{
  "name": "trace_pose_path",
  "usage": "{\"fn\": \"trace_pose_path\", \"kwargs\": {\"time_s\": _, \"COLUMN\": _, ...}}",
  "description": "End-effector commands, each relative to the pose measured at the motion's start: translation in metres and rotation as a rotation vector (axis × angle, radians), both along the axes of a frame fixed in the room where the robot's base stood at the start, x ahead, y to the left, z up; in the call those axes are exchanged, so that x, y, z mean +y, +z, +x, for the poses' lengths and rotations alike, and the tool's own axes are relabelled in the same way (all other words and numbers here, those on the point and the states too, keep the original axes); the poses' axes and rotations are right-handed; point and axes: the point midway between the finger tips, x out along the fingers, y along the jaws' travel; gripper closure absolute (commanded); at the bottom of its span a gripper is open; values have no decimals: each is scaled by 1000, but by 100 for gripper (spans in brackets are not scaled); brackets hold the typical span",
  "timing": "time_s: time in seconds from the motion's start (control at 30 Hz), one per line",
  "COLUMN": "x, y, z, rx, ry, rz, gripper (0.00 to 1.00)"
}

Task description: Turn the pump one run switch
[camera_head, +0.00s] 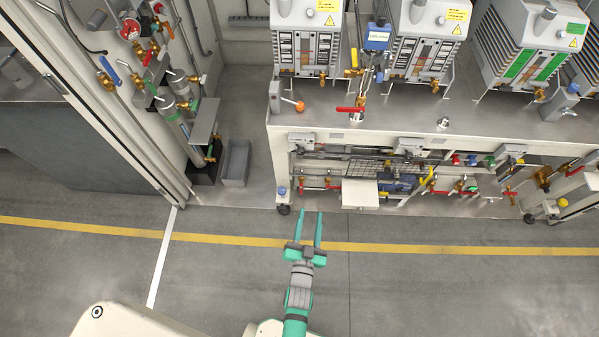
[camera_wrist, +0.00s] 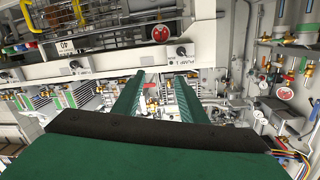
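The pump one run switch is a black knob on a small light box (camera_head: 301,140) on the front rail of the bench, at its left end. In the wrist view, which looks upside down, the same knob shows on its box (camera_wrist: 184,51), with an upside-down pump label beside it. My gripper (camera_head: 311,213) is open and empty, above the floor in front of the bench and apart from the switch. In the wrist view its green fingers (camera_wrist: 159,78) point toward the bench front, with the switch box just beyond the right fingertip. The knob's exact angle is too small to read.
Similar switch boxes sit further right on the rail (camera_head: 410,146) (camera_head: 512,152). Pumps (camera_head: 305,45) stand on the bench top. Red-handled valves and a white tray (camera_head: 360,193) lie below the rail. A pipe panel (camera_head: 170,90) is at left. The floor in front is clear.

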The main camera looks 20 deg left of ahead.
Motion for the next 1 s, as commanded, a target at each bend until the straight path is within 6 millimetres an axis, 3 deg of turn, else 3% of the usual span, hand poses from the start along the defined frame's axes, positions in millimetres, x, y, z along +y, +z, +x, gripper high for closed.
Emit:
{"fn": "trace_pose_path", "kwargs": {"time_s": 0.03, "x": 11, "y": -4, "z": 23, "rx": -12, "ry": 14, "rz": 16, "gripper": 61}}
{"fn": "trace_pose_path", "kwargs": {"time_s": 0.2, "x": 45, "y": -15, "z": 86, "rx": -31, "ry": 49, "rz": 72, "gripper": 61}}
{"fn": "trace_pose_path", "kwargs": {"time_s": 0.4, "x": 78, "y": -16, "z": 140, "rx": -45, "ry": 80, "rz": 119, "gripper": 61}}
{"fn": "trace_pose_path", "kwargs": {"time_s": 0.6, "x": 92, "y": -15, "z": 162, "rx": -51, "ry": 93, "rz": 139, "gripper": 61}}
{"fn": "trace_pose_path", "kwargs": {"time_s": 1.0, "x": 93, "y": -15, "z": 163, "rx": -49, "ry": 93, "rz": 140, "gripper": 61}}
